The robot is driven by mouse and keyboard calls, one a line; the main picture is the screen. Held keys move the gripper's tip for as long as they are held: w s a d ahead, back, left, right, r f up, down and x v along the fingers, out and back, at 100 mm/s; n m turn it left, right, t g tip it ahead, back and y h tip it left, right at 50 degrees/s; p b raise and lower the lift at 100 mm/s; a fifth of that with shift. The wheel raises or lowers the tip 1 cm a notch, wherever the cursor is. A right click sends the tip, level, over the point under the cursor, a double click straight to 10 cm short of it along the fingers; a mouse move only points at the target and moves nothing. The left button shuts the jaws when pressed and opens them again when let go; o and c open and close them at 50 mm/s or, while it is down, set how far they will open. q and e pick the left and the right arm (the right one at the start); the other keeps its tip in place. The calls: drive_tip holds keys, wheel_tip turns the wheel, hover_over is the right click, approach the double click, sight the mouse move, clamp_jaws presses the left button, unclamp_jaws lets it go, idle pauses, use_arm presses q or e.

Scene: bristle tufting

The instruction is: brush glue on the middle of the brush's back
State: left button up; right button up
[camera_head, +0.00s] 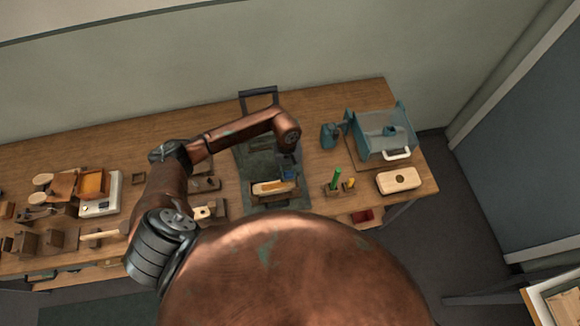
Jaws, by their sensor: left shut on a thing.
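The brush's back (268,188) is a pale wooden block with a darker top. It lies at the front of the dark work mat (257,150), in a low dark holder. My left arm reaches in from the left over the mat. My left gripper (289,165) points down just above the right end of the block. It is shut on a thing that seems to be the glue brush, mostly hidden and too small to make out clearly. I cannot tell whether its tip touches the block. My right gripper is not in view.
Right of the mat stand a green bottle (336,177), a pale wooden block with a hole (399,180) and a clear teal-framed box (382,132). Wooden parts and an orange tray (93,184) crowd the left. Bare tabletop (312,119) shows behind the bottle.

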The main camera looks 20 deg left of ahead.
use_arm(q)
drive_tip(key=shift+s+a+r+p, duration=0.15)
drive_tip(key=shift+r+p, duration=0.05)
drive_tip(key=shift+r, duration=0.45)
drive_tip(key=shift+s+a+r+p, duration=0.15)
drive_tip(key=shift+r+p, duration=0.05)
drive_tip(key=shift+r, duration=0.4)
drive_tip(key=shift+r+p, duration=0.5)
drive_tip(key=shift+r, duration=1.15)
drive_tip(key=shift+d, duration=0.1)
drive_tip(key=shift+w, duration=0.1)
